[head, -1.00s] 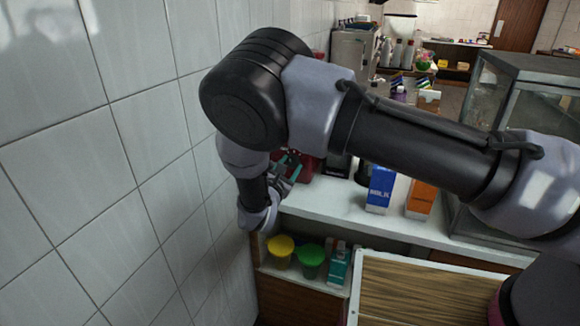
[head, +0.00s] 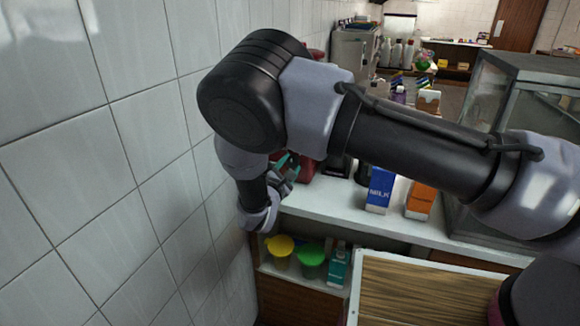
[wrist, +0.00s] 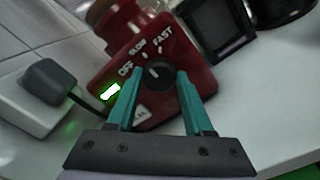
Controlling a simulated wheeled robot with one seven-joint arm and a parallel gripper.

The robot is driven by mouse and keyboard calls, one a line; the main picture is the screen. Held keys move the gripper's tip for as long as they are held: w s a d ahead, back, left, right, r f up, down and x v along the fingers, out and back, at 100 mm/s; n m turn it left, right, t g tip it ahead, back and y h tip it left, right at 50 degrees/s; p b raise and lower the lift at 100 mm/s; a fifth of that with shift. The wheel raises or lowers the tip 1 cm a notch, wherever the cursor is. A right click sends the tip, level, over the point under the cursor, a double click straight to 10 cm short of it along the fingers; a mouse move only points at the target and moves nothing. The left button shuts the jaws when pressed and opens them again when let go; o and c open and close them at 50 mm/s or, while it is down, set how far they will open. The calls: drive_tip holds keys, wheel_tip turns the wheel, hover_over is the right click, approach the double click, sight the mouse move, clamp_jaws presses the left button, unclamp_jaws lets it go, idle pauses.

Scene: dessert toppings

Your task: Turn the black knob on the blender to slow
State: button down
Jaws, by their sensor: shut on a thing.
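The red blender base (wrist: 120,55) stands on the white counter in the wrist view, with OFF, SLOW and FAST printed around its black knob (wrist: 158,74). The knob has a small pale mark, but I cannot tell for certain which label it points to. My gripper (wrist: 160,80) has its teal fingers on either side of the knob and is shut on it. In the head view my gripper (head: 287,165) is at the blender base (head: 306,170), which is partly hidden by my arm. The knob is hidden there.
A plug-like dark block (wrist: 50,82) with a cable sits on a white box left of the blender. A dark square object (wrist: 215,30) stands close on its right. A blue milk carton (head: 380,188) and an orange carton (head: 420,200) are farther right. A tiled wall (head: 110,160) is close on the left.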

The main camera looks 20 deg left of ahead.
drive_tip(key=shift+c, duration=1.4)
unclamp_jaws()
drive_tip(key=s, duration=1.1)
drive_tip(key=shift+a, duration=0.4)
drive_tip(key=shift+w+a, duration=0.1)
